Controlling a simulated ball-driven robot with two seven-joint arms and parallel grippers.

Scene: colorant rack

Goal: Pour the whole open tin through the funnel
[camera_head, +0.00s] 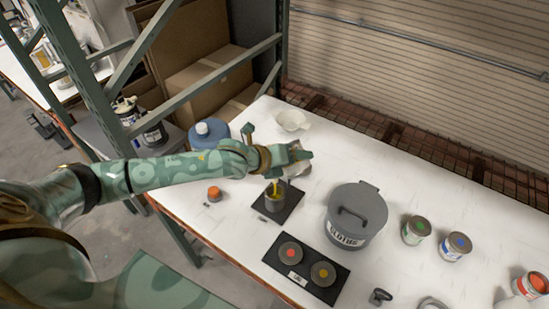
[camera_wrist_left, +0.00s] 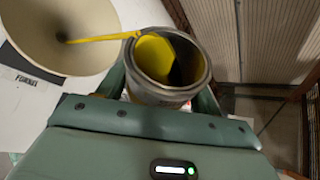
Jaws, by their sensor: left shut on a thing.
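My left gripper (camera_head: 300,155) is shut on the open tin, whose body is mostly hidden by the hand in the head view. In the left wrist view the tin (camera_wrist_left: 165,96) sits between the jaws (camera_wrist_left: 160,100), tilted left, with yellow inside and a dark patch at its right. A yellow stream (camera_wrist_left: 95,38) runs from its rim to the dark hole of the cream funnel (camera_wrist_left: 92,58). My right gripper is out of view.
A grey lidded bin (camera_head: 357,215), two discs on a black plate (camera_head: 320,287) and several tins (camera_head: 416,230) stand to the right. A blue jug (camera_head: 208,133) is behind my arm.

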